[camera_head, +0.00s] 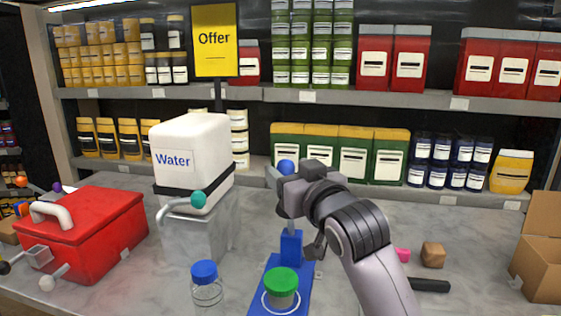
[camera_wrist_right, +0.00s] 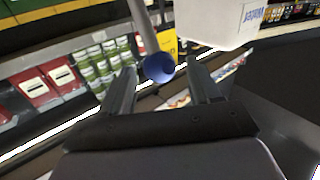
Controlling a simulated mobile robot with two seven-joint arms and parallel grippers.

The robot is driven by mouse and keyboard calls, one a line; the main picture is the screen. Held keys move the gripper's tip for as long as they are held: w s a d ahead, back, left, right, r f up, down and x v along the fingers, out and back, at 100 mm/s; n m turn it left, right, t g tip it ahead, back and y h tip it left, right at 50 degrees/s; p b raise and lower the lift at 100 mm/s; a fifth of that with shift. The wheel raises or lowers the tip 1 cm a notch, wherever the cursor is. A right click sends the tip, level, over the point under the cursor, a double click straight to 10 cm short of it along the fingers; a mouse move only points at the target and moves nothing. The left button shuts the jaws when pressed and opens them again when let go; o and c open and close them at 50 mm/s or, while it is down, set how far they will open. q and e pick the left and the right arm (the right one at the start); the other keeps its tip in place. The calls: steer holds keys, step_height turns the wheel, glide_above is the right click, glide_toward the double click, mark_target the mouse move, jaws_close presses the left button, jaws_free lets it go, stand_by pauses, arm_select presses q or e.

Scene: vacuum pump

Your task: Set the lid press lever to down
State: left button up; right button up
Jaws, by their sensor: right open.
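The lid press has a blue base (camera_head: 263,306), an upright blue block and a lever with a blue ball knob (camera_head: 286,166). The lever stands up, its rod rising from the block to the knob. A jar with a green lid (camera_head: 281,280) stands on the base. My right gripper (camera_head: 283,180) is at the top of the lever. In the right wrist view its open fingers (camera_wrist_right: 162,72) stand on either side of the blue knob (camera_wrist_right: 159,68); I cannot tell whether they touch it. The gripper hides part of the rod. My left gripper is not in view.
A jar with a blue lid (camera_head: 205,272) stands left of the press. A water tank (camera_head: 194,150) on a grey stand and a red box (camera_head: 85,235) are further left. A cardboard box (camera_head: 540,255) is at the right. Stocked shelves line the back.

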steer(key=shift+p+x, duration=0.4)
steer(key=shift+x, duration=1.9)
jaws_close()
